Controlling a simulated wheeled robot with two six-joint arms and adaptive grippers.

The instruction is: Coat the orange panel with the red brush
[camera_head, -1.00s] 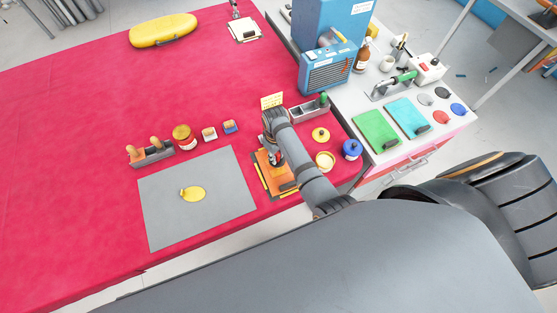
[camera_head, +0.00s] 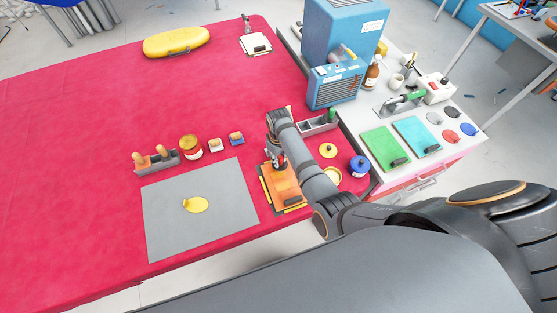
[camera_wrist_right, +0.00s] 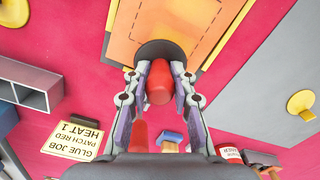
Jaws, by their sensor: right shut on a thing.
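The orange panel (camera_head: 287,190) lies near the table's front edge; the right wrist view shows part of it (camera_wrist_right: 140,22) with a dashed outline. My right gripper (camera_head: 280,164) is over the panel's far part. In the right wrist view my right gripper (camera_wrist_right: 158,84) is shut on the red handle of the red brush (camera_wrist_right: 159,84), whose dark round head (camera_wrist_right: 158,50) overlaps the panel's edge. I cannot tell if the head touches the panel. My left gripper is not in view.
A grey mat (camera_head: 170,225) with a yellow patch (camera_head: 196,205) lies to the left. A grey bin (camera_head: 318,125) and blue jar (camera_head: 360,166) are at the right.

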